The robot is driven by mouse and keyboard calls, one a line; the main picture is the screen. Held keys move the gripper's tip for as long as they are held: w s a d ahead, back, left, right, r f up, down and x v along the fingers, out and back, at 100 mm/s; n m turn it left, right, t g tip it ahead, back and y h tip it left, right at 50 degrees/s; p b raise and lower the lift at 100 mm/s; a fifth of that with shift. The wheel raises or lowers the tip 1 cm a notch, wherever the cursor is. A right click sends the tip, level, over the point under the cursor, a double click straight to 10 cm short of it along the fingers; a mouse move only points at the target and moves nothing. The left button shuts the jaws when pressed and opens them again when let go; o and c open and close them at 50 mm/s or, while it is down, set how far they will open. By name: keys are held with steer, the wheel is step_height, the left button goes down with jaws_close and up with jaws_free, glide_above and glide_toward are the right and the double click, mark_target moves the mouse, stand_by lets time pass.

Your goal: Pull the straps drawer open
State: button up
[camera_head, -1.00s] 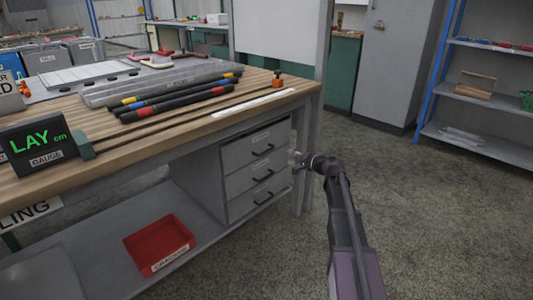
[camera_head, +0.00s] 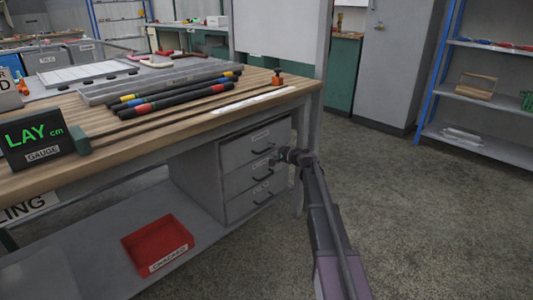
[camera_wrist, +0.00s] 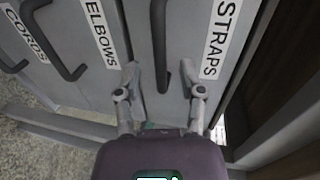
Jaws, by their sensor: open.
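The straps drawer (camera_wrist: 186,95) fills the right half of the wrist view, with a white STRAPS label and a dark bar handle (camera_wrist: 159,40). In the head view it is the top drawer (camera_head: 242,152) of three under the bench, and looks closed. My gripper (camera_wrist: 160,68) is open and empty; one fingertip shows on each side of the handle's near end. I cannot tell whether they touch it. In the head view my gripper (camera_head: 276,158) is in front of the drawers, near the top handle, and hides part of the fronts.
The elbows drawer (camera_wrist: 107,72) and the cords drawer (camera_wrist: 35,70) lie beside it, each with a bar handle. The workbench (camera_head: 120,152) overhangs the drawers. A red bin (camera_head: 157,247) is on the lower shelf. Floor (camera_head: 420,220) to the right is clear.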

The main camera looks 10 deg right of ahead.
steer(key=shift+x, duration=1.35)
steer(key=shift+c, duration=0.2)
jaws_close()
steer(key=shift+a, duration=0.2)
steer(key=shift+s+d, duration=0.1)
